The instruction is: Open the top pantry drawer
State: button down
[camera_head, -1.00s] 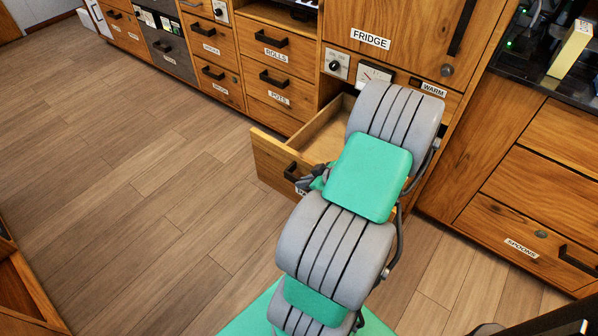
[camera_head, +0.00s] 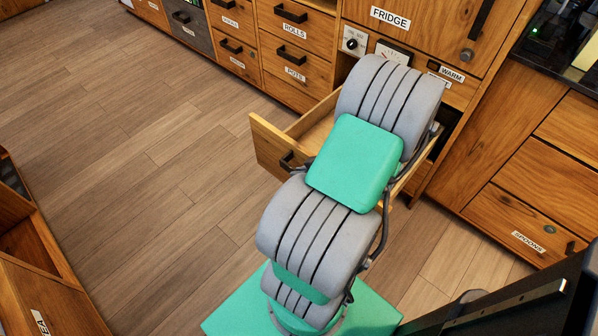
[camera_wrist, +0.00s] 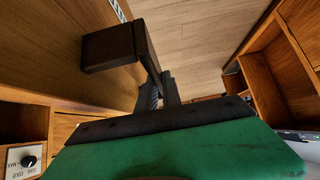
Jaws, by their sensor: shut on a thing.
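A wooden drawer (camera_head: 268,146) stands pulled out from the cabinet below the fridge door, and part of its inside shows. Its label is hidden in the head view, so I cannot read whether it is the pantry drawer. Its dark handle (camera_head: 288,161) shows just left of my arm, and it also shows large in the wrist view (camera_wrist: 108,49). My gripper (camera_wrist: 160,92) is shut on this handle, close to the drawer front. My arm hides the gripper and the right part of the drawer in the head view.
The fridge door (camera_head: 420,30) is shut above the drawer. Shut drawers marked rolls and pots (camera_head: 290,62) lie to the left, and a spoons drawer (camera_head: 520,215) to the right. Open wooden shelving (camera_head: 35,245) stands at the lower left. The floor (camera_head: 130,150) between is clear.

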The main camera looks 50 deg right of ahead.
jog(key=c, duration=1.5)
grip_release()
jog(key=p+v, duration=0.1)
jog(key=v, duration=0.6)
jog(key=shift+s+r, duration=0.3)
jog(key=shift+r, duration=0.05)
